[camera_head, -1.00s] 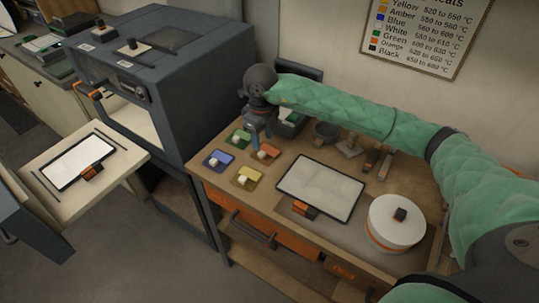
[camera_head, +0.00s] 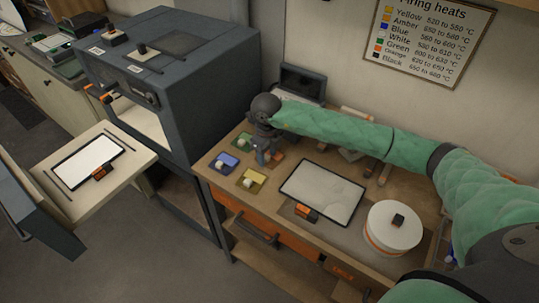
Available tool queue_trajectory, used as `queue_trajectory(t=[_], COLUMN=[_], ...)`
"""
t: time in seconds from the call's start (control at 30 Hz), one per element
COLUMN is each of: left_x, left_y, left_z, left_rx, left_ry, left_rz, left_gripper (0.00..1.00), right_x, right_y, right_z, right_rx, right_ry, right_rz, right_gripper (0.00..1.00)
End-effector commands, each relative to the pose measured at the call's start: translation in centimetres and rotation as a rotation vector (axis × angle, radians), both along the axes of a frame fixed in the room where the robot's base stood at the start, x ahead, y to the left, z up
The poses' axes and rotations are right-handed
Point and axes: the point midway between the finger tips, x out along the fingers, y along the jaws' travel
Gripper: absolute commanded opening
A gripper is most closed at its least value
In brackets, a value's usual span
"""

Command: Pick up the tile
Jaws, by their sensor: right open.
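Small coloured squares with pale knobs lie on the wooden bench: a green one (camera_head: 243,141), a blue one (camera_head: 223,162), a yellow one (camera_head: 251,180) and an orange one (camera_head: 279,155). A pale panel with a black frame (camera_head: 323,192) and an orange-black clip lies to their right. A similar framed panel (camera_head: 90,162) lies on the shelf at left. I cannot tell which of these is the tile. My right gripper (camera_head: 266,160) is open and points down at the orange square, partly hiding it. Contact cannot be made out. My left gripper is not in view.
A dark kiln-like box (camera_head: 165,80) stands left of the bench. A round white lidded pot (camera_head: 393,225) stands at the bench's right front. My right arm spans the back of the bench and hides things there. A heat chart (camera_head: 428,45) hangs on the wall.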

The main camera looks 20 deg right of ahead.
Motion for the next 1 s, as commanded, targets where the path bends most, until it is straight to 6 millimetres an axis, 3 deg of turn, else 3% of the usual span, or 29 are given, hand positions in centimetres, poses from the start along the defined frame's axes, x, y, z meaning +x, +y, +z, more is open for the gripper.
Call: queue_trajectory(t=[0.27,0.5,0.93,1.0], left_x=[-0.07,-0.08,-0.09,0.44], left_y=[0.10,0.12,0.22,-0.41], left_z=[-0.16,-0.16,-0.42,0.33], left_rx=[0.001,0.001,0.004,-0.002], left_ry=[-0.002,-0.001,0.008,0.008], left_rz=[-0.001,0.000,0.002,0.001], left_gripper=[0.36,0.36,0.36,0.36], right_x=[-0.01,0.01,0.08,0.10], right_y=[-0.01,-0.01,-0.02,-0.03], right_z=[-0.20,-0.17,0.22,0.61], right_rx=[0.000,0.000,0.001,0.001], right_ry=[0.000,0.000,-0.002,-0.002], right_rz=[0.000,0.000,0.000,0.000], right_gripper=[0.45,0.00,0.00,0.00])
